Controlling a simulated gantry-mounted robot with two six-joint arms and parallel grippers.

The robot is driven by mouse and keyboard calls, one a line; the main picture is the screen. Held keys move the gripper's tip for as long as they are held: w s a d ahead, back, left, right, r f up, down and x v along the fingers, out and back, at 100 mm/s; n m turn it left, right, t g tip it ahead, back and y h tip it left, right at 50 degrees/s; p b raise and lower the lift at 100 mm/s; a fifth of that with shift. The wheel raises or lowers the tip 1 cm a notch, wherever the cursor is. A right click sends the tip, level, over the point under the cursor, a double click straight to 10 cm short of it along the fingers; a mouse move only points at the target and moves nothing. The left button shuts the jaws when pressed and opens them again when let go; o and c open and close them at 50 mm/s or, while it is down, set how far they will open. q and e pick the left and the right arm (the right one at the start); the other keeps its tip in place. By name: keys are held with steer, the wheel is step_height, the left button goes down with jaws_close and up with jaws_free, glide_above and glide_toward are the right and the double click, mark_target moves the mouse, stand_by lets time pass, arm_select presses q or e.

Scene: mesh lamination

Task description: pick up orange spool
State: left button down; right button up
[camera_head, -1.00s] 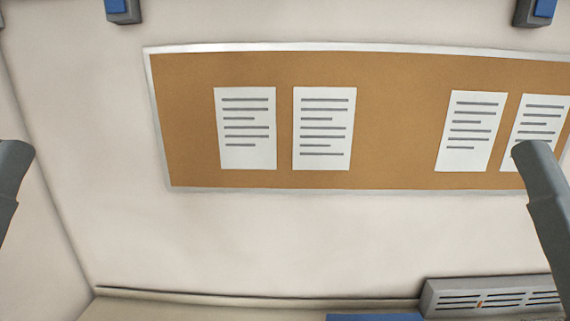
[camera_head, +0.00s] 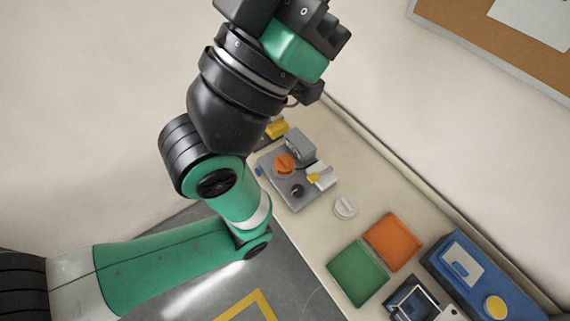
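A round orange spool (camera_head: 284,165) sits on a grey tabletop device (camera_head: 296,199) at the far left part of the bench. My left arm comes in from the left and rises in front of the wall. Its gripper (camera_head: 300,27) is at the top edge of the head view, above the spool in the picture and apart from it. The gripper's fingertips are not clearly seen, so its opening cannot be told. My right gripper is not in view.
A white round piece (camera_head: 345,207), an orange tray (camera_head: 393,241) and a green tray (camera_head: 357,272) stand along the bench. A blue box (camera_head: 477,265) and a small dark open box (camera_head: 412,301) are at the lower right. A yellow piece (camera_head: 276,128) is partly hidden behind my arm.

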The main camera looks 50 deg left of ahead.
arm_select(q)
jaws_free()
stand_by(0.6)
